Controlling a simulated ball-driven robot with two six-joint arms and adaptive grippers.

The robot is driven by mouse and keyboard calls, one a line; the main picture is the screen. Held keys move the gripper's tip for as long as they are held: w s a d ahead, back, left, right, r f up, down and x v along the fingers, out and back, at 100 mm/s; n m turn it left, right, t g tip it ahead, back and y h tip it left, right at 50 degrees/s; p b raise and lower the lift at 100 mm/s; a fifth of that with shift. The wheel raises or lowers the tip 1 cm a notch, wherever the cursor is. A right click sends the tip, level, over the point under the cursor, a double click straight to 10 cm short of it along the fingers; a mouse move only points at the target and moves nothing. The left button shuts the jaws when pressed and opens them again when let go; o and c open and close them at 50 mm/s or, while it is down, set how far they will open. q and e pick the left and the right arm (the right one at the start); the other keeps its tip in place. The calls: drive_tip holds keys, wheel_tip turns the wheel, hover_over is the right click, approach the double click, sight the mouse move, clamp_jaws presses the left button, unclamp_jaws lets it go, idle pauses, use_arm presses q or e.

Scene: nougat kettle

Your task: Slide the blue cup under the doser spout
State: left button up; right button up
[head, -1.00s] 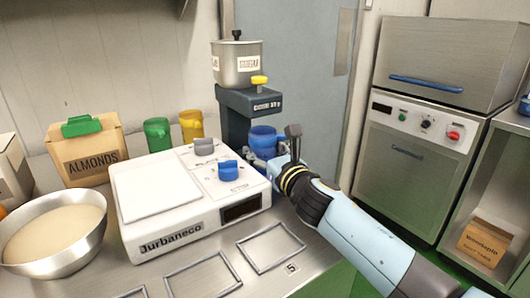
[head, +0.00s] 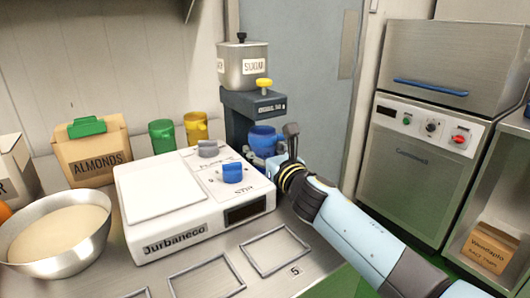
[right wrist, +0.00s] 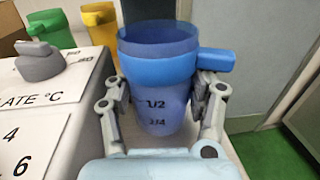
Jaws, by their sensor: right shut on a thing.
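The blue cup (head: 263,139) stands upright at the foot of the doser (head: 254,104), beneath its dark head, behind the white hotplate. The doser has a steel hopper on top and a yellow knob; its spout cannot be made out. My right gripper (head: 283,150) reaches in from the right and hides part of the cup. In the right wrist view the blue cup (right wrist: 159,75) sits between the two fingers of my right gripper (right wrist: 162,105), which is shut on it. The cup has a handle pointing right and measure marks. My left gripper is not in view.
The white hotplate (head: 185,240) with grey and blue knobs stands left of my right gripper. Green (head: 161,137) and yellow (head: 195,127) cups, an almonds bag (head: 93,160) and a steel bowl (head: 102,234) stand further left. Empty frames (head: 274,273) lie at the counter front.

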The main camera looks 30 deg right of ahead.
drive_tip(key=shift+w, duration=0.45)
drive_tip(key=o, duration=1.2)
